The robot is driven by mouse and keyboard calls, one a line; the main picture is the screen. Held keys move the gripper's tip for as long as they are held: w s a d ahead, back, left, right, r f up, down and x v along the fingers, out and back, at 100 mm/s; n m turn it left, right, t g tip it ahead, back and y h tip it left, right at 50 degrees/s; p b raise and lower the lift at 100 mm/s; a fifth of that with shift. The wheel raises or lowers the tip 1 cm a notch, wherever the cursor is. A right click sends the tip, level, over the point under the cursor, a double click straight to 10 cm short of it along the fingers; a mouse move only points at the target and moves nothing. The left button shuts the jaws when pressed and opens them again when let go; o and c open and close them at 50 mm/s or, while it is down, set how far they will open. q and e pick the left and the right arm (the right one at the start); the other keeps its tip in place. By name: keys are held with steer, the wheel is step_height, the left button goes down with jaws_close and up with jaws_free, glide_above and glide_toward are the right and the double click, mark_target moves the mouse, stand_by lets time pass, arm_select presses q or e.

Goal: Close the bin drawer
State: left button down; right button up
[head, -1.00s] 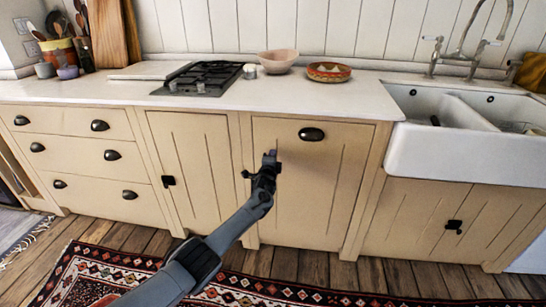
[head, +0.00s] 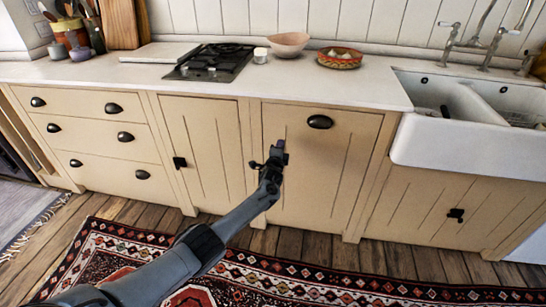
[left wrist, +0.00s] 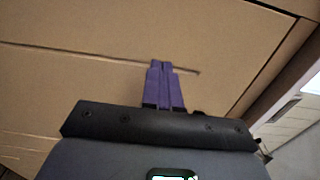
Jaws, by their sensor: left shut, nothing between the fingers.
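The bin drawer (head: 325,175) is the tall beige grooved front with a dark cup handle (head: 320,122), between the narrow door and the sink. Its front looks about level with the cabinet frame; I see no clear gap around it. My left gripper (head: 280,147) is shut and empty, in front of the drawer's upper left part, left of and below the handle. In the left wrist view, the shut purple fingers (left wrist: 163,70) point at the beige drawer front (left wrist: 120,45). I cannot tell whether they touch it. My right gripper is not in view.
A narrow door (head: 205,150) and a stack of drawers (head: 95,130) are to the left. The white sink (head: 470,150) juts out at the right. The counter above holds a hob (head: 210,62) and bowls. A patterned rug (head: 280,290) lies on the wooden floor.

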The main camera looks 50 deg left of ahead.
arm_select(q)
steer(key=p+v, duration=0.7)
steer(key=v, duration=0.3)
steer(key=s+d+f+m+g+h+p, duration=0.15)
steer(key=s+d+f+p, duration=0.35)
steer(key=s+f, duration=0.5)
steer(key=s+d+n+g+h+p, duration=0.2)
steer(key=s+d+h+p, duration=0.3)
steer(key=s+d, duration=0.7)
steer(key=s+d+r+n+g+h+p, duration=0.35)
steer(key=s+d+r, duration=0.5)
steer(key=d, duration=0.35)
steer(key=s+d+r+n+g+h+p, duration=0.1)
steer(key=s+d+r+n+g, duration=0.2)
steer(key=r, duration=0.4)
steer(key=s+d+r+n+g, duration=0.1)
steer(key=s+d+r, duration=0.2)
steer(key=s+r, duration=0.25)
step_height(320, 180, up, 39)
steer(key=p, duration=3.8)
steer(key=shift+a+f+n, duration=0.2)
steer(key=shift+a+n, duration=0.05)
steer(key=shift+n, duration=0.05)
